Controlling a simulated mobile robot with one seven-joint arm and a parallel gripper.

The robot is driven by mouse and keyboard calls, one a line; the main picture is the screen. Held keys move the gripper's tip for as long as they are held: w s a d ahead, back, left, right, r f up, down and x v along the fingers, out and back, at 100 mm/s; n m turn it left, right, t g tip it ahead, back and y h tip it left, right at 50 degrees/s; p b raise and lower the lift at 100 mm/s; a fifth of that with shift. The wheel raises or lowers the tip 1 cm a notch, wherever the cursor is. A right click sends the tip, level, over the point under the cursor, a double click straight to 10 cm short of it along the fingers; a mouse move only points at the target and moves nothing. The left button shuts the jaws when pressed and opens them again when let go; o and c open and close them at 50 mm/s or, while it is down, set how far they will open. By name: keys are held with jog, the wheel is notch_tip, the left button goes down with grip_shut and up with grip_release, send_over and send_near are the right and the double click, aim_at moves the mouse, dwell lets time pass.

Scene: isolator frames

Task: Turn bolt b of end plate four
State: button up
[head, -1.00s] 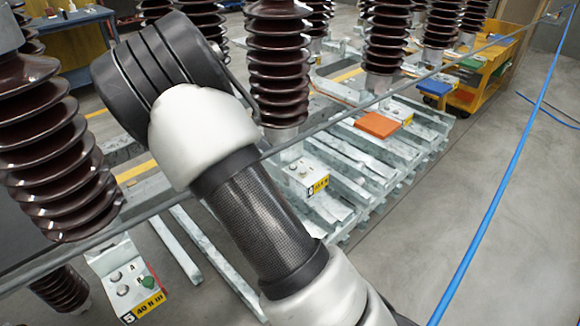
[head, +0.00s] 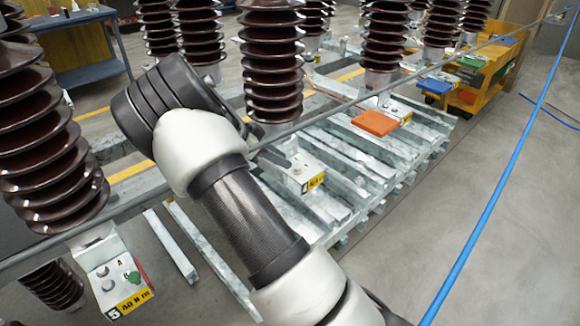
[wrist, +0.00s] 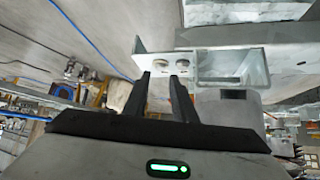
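End plate four (head: 309,168) is a pale plate with a yellow label in the middle of the head view, with bolt heads on its face. In the wrist view the plate (wrist: 215,62) shows two bolts, a left one (wrist: 155,67) and a right one (wrist: 181,66). No letters are readable there, so I cannot tell which is bolt b. My gripper (wrist: 161,78) is open, its two dark fingers pointing at the plate. The left bolt shows between the fingertips and the right bolt just past the right fingertip. I cannot tell whether they touch. In the head view my arm hides most of the gripper.
End plate five (head: 104,272), with a green piece (head: 132,277) on it, is at lower left. An orange block (head: 374,123) lies by the plate behind. Brown ribbed insulators (head: 272,60) and a long grey rod (head: 335,108) stand close to my arm.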

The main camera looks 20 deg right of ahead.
aim_at(296, 168)
jog(key=x, duration=0.4)
jog(key=shift+d+f, duration=0.3)
grip_shut()
jog(key=shift+b, duration=0.3)
jog(key=shift+n+b, duration=0.3)
